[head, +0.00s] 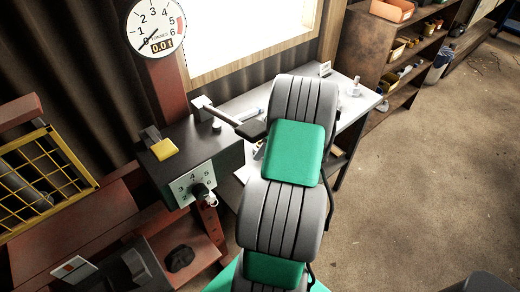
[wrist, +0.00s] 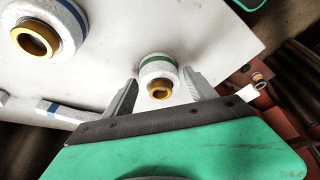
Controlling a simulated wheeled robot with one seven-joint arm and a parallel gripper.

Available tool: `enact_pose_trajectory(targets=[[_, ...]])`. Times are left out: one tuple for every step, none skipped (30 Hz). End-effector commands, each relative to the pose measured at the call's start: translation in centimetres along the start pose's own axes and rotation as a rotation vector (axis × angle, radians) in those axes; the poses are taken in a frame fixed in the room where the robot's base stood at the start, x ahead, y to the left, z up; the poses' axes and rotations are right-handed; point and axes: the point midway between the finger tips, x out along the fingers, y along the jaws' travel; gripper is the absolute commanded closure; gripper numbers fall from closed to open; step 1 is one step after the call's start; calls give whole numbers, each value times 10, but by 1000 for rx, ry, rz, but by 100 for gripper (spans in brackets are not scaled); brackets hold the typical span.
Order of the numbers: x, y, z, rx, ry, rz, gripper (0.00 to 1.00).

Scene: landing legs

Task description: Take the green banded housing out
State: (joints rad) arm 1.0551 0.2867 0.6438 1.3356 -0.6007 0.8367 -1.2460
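The green banded housing (wrist: 158,70) is a small white cylinder with a green band and a brass-coloured bore. In the wrist view it stands on a pale surface (wrist: 110,65), near its edge. My gripper (wrist: 160,86) is open, with one finger on each side of the housing. Narrow gaps seem to show between fingers and housing; I cannot tell how deep the fingers reach. In the head view my own arm covers the gripper and the housing.
A larger blue-banded housing (wrist: 45,32) stands to the upper left in the wrist view. In the head view, a light-topped bench (head: 350,108) carries small parts, with a dial gauge (head: 156,27) and a grey control box (head: 190,160) to the left. Shelves (head: 385,50) stand behind; the floor at right is clear.

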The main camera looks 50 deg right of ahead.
Motion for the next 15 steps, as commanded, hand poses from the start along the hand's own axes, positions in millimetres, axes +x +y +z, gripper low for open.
enact_pose_trajectory(targets=[[0, 0, 0, 0, 0, 0, 39], [0, 0, 0, 0, 0, 0, 42], [0, 0, 0, 1, 0, 0, 45], [0, 0, 0, 1, 0, 0, 48], [0, 0, 0, 1, 0, 0, 50], [0, 0, 0, 1, 0, 0, 53], [0, 0, 0, 1, 0, 0, 56], [0, 0, 0, 1, 0, 0, 58], [0, 0, 0, 1, 0, 0, 61], [0, 0, 0, 1, 0, 0, 64], [0, 0, 0, 1, 0, 0, 66], [0, 0, 0, 1, 0, 0, 70], [0, 0, 0, 1, 0, 0, 72], [-1, 0, 0, 1, 0, 0, 75], [-1, 0, 0, 1, 0, 0, 78]])
